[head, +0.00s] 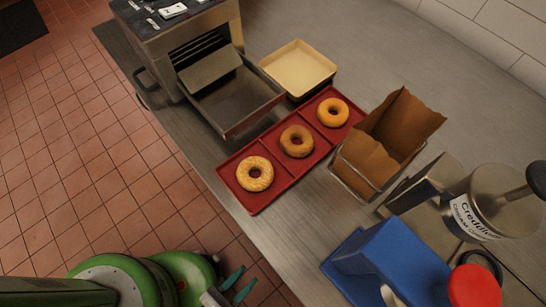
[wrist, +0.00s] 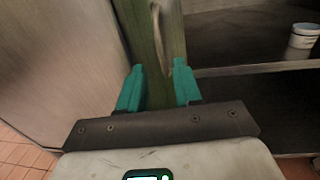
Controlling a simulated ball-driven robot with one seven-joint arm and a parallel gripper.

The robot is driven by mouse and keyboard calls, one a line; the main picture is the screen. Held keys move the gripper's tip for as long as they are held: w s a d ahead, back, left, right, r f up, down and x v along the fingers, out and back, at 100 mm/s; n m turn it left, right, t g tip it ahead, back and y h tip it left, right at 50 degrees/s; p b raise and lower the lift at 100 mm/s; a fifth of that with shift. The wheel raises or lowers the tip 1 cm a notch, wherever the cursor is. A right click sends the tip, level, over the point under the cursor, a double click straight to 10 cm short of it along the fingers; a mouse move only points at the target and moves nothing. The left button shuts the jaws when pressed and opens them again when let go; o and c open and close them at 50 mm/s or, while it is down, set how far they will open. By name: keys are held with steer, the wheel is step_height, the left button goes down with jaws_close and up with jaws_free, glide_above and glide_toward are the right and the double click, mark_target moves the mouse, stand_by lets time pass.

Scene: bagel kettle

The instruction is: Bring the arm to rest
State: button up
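My gripper (head: 247,277) is at the bottom of the head view, over the tiled floor just off the counter's front edge. Its two teal fingers are apart. The wrist view shows my gripper (wrist: 158,66) open, with a greenish post-like surface (wrist: 155,35) behind the gap. Nothing is visibly held. My green arm (head: 120,280) reaches in from the lower left of the head view.
A red tray (head: 270,188) with three bagels lies on the counter. Around it are a toaster oven with its drawer out (head: 205,50), a beige tray (head: 300,68), a paper-lined basket (head: 385,135), a blue object (head: 385,265) and a labelled canister (head: 480,212). Tiled floor (head: 90,150) is clear at left.

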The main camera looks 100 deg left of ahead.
steer(key=shift+s+d, duration=0.35)
steer(key=shift+d, duration=0.3)
steer(key=w+d+n+g+h, duration=0.95)
steer(key=d+n, duration=0.55)
steer(key=n, duration=0.5)
steer(key=w+d+r+n+h, duration=0.1)
steer(key=w+d+r+h, duration=0.2)
steer(key=d, duration=0.4)
steer(key=w+d+r+n+t+h, duration=0.1)
steer(key=w+d+r+n+h, duration=0.1)
steer(key=w+d+r, duration=0.3)
step_height(320, 180, up, 3)
steer(key=d+h, duration=0.1)
steer(key=d, duration=0.1)
steer(key=shift+w+d+r+n, duration=0.15)
steer(key=shift+w+d+n, duration=0.15)
steer(key=shift+w, duration=0.1)
steer(key=shift+t, duration=0.25)
